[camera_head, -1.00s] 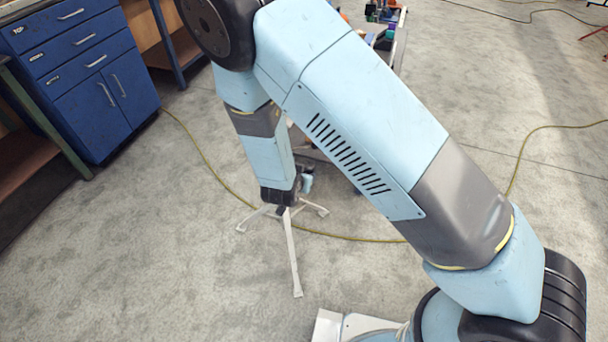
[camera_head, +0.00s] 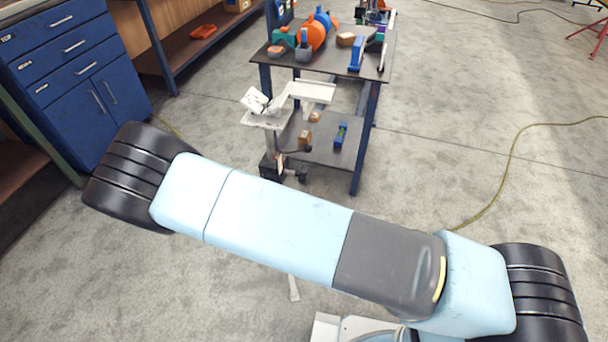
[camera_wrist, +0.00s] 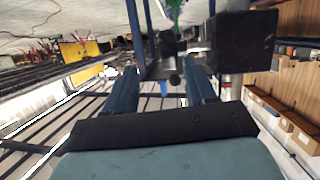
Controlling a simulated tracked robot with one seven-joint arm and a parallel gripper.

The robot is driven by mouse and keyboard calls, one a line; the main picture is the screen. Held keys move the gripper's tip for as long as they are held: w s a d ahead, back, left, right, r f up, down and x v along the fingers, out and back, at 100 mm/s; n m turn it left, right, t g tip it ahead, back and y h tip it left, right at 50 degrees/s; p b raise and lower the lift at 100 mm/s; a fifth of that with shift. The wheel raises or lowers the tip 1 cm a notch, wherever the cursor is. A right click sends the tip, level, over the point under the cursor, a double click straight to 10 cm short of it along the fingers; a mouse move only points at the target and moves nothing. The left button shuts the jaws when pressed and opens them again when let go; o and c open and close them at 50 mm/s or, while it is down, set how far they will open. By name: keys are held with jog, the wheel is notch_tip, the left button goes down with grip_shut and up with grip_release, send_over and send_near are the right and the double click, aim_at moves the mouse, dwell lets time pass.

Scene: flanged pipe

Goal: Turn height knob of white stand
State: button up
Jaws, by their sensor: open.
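The white stand (camera_head: 268,121) is in the middle of the head view, with a pole below its top. A black block (camera_head: 270,166) sits on the pole, with a dark knob (camera_head: 301,175) to its right. My forearm hides most of the lower stand; a white foot (camera_head: 293,288) shows below it. In the wrist view, my gripper (camera_wrist: 163,78) has its two blue fingers apart. A dark block (camera_wrist: 245,40) is near and beyond the right finger. A small dark round part (camera_wrist: 174,79), perhaps the knob, shows between the fingers. Contact cannot be told. My gripper is hidden in the head view.
A dark table (camera_head: 340,62) with several coloured parts stands behind the stand, with a lower shelf (camera_head: 325,152). Blue cabinets (camera_head: 75,75) are at the left. A yellow cable (camera_head: 510,165) lies on the floor at the right, where there is free room.

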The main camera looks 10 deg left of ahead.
aim_at(304, 174)
jog(key=shift+s+a+f+t+y, duration=0.15)
jog(key=shift+s+f+t+y, duration=0.2)
jog(key=shift+t, duration=0.6)
jog(key=shift+s+a+f+t+y, duration=0.15)
jog(key=shift+s+f+t, duration=0.3)
jog(key=shift+t, duration=0.5)
jog(key=w, duration=0.9)
jog(key=w+d, duration=0.1)
jog(key=w, duration=0.3)
jog(key=shift+w, duration=0.35)
jog(key=shift+c, duration=0.3)
jog(key=shift+a, duration=0.1)
jog(key=c, duration=0.9)
